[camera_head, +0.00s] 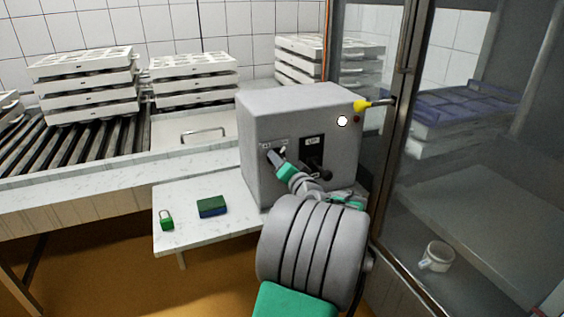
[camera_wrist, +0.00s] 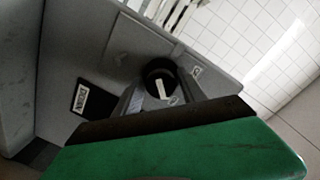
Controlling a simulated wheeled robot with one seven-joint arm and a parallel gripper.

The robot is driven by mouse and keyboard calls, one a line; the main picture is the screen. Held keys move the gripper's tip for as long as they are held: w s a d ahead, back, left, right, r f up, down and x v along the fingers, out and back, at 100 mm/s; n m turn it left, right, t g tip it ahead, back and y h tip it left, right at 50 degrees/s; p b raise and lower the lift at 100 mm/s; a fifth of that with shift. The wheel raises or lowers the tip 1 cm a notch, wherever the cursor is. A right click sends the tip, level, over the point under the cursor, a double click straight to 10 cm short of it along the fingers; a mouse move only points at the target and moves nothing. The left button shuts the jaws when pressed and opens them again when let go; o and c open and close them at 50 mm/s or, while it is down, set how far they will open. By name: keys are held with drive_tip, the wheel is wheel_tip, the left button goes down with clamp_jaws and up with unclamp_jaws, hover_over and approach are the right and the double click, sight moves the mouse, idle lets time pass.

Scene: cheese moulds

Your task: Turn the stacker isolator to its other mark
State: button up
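The stacker isolator is a round black knob (camera_wrist: 160,75) with a white pointer bar, on the front of a grey control box (camera_head: 258,120). In the wrist view a small pale mark plate (camera_wrist: 196,72) sits to the knob's right and another (camera_wrist: 120,58) to its left. My gripper (camera_head: 274,157) is at the isolator, hiding most of it in the head view. In the wrist view my gripper's (camera_wrist: 162,97) two grey fingers are apart, one on each side of the knob. I cannot tell whether they touch it.
A black panel with a lever (camera_head: 315,150) is right of the isolator. A yellow-tipped part (camera_head: 362,105) juts by the glass door frame (camera_head: 399,110). A green padlock (camera_head: 166,220) and a green-blue block (camera_head: 212,206) lie on the side table (camera_head: 185,190). Stacked moulds (camera_head: 85,80) stand behind left.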

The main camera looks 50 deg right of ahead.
drive_tip(key=shift+o, duration=0.7)
drive_tip(key=shift+w, duration=0.1)
drive_tip(key=shift+s+a, duration=0.1)
drive_tip(key=shift+s, duration=0.15)
drive_tip(key=v, duration=0.7)
drive_tip(key=shift+s+a, duration=0.15)
drive_tip(key=shift+s, duration=0.05)
